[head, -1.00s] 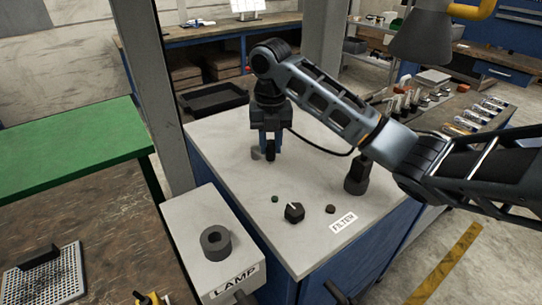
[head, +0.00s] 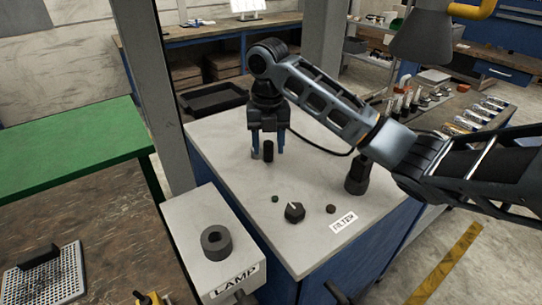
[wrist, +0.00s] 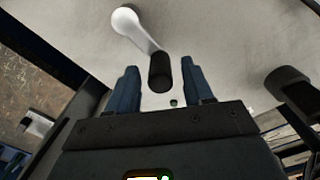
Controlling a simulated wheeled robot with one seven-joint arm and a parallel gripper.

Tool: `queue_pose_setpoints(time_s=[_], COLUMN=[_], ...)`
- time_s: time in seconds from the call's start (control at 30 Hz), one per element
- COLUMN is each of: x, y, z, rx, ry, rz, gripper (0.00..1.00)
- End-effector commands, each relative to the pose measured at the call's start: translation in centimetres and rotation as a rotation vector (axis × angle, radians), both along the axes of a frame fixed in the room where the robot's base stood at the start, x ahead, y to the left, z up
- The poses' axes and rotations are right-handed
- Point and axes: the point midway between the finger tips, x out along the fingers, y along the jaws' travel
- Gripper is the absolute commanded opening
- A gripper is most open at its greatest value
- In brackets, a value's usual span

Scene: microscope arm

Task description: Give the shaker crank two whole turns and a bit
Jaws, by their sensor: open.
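The shaker crank shows in the wrist view as a pale arm with a round hub (wrist: 126,20) and an upright black handle (wrist: 160,73). In the head view the black handle (head: 268,155) stands on the pale top of the blue cabinet, below my gripper (head: 268,149). My gripper points down and is open. Its two blue fingers stand on either side of the handle, with a visible gap on each side in the wrist view (wrist: 159,70). The hub is mostly hidden behind a finger in the head view.
A black knob (head: 294,212) with small green and brown buttons sits nearer on the cabinet top, beside a FILTER label (head: 344,222). A dark upright post (head: 357,178) stands to the right. A LAMP box (head: 205,262) with a dark ring stands at the front left.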

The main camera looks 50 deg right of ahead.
Motion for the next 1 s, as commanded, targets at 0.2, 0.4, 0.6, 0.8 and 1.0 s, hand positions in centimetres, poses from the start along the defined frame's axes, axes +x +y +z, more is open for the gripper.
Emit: queue_pose_setpoints(time_s=[0.2, 0.4, 0.6, 0.8, 1.0], x=[0.0, 0.0, 0.0, 0.0, 0.0], y=[-0.2, -0.1, -0.1, -0.1, 0.0], z=[1.8, 3.6, 5.4, 7.1, 7.9], rx=[-0.004, -0.004, -0.004, -0.003, -0.001], ry=[-0.003, -0.002, -0.001, -0.001, 0.0], rz=[0.001, -0.001, 0.0, 0.0, -0.001], gripper=[0.51, 0.51, 0.51, 0.51, 0.51])
